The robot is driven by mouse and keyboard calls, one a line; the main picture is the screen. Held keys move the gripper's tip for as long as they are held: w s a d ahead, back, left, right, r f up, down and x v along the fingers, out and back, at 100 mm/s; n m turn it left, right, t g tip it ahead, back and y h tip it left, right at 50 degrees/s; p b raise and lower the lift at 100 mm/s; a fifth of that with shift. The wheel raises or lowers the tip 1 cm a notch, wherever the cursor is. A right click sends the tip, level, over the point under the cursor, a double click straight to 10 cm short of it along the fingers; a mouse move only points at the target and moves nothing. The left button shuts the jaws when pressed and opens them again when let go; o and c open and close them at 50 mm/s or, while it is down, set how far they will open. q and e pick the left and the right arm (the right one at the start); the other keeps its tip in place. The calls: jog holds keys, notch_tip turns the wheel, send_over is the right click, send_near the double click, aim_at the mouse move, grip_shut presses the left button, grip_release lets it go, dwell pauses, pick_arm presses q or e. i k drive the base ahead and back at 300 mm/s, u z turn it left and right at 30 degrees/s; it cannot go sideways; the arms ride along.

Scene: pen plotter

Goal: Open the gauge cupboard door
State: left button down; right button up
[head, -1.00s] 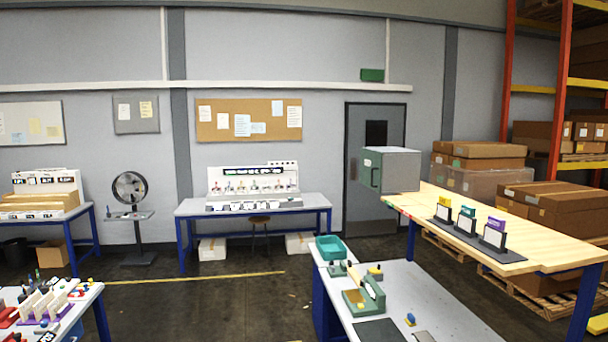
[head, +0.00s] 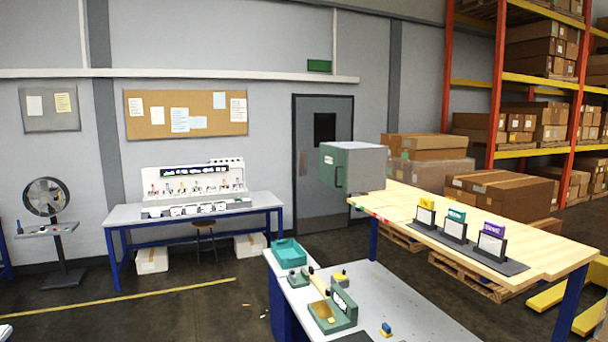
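The gauge cupboard looks to be the small grey box (head: 364,168) above the far left end of the wooden-topped table. Its green door (head: 332,169) faces left and looks shut. A dark upright handle shows on the door's right part, and a pale label on its upper left. Neither of my grippers is in view.
The wooden-topped table (head: 520,259) carries a dark strip with yellow, teal and purple card holders. In front is a grey bench (head: 420,322) with a teal bin (head: 289,252) and green devices. Open floor (head: 190,318) lies to the left.

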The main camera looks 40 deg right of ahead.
aim_at(333, 161)
jog(key=z, duration=0.15)
jog(key=i, duration=0.95)
jog(key=z, duration=0.4)
